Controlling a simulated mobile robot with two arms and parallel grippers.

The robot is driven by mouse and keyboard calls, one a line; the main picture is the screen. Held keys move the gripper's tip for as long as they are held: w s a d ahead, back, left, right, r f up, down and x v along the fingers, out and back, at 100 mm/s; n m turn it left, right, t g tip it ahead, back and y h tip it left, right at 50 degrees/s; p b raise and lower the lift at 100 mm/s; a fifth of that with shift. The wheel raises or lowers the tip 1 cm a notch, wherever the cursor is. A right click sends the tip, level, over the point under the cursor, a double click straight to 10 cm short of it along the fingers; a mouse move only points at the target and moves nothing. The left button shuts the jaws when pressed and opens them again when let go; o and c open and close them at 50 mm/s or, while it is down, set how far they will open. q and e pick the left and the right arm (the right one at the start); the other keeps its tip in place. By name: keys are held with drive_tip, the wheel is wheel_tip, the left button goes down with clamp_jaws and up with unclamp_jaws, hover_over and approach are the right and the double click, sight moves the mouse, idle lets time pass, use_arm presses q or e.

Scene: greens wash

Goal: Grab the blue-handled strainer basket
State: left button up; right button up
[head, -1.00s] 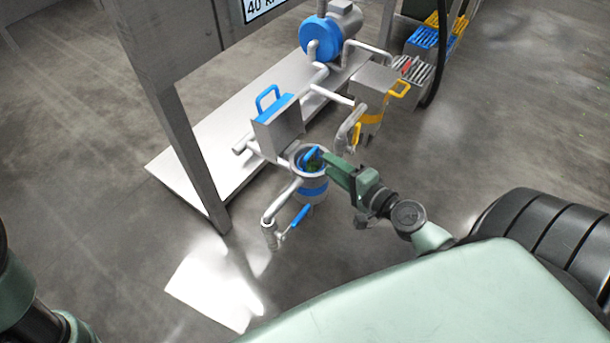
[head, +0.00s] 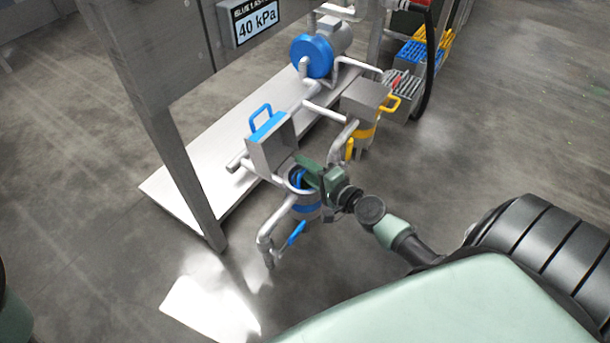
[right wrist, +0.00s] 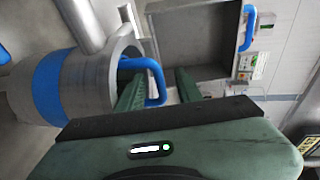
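The strainer basket's blue handle (head: 299,179) stands up in the mouth of the metal pot with a blue band (head: 306,210). The basket's body is hidden inside the pot. My right gripper (head: 308,167) is at the pot's mouth, next to the handle. In the right wrist view its two green fingers (right wrist: 160,72) are apart, and a bar of the blue handle (right wrist: 158,82) shows in the gap between them. One finger reaches through or beside the handle's loop; I cannot tell which. I cannot tell whether they touch. My left gripper is not in view.
The open lid (head: 270,145) with a blue handle stands tilted up behind the pot. A blue valve lever (head: 297,233) sticks out below. A yellow-banded pot (head: 362,130) stands to the right. Pipes and a blue motor (head: 312,56) are behind. Floor in front is clear.

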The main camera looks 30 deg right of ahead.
clamp_jaws()
idle(1.3)
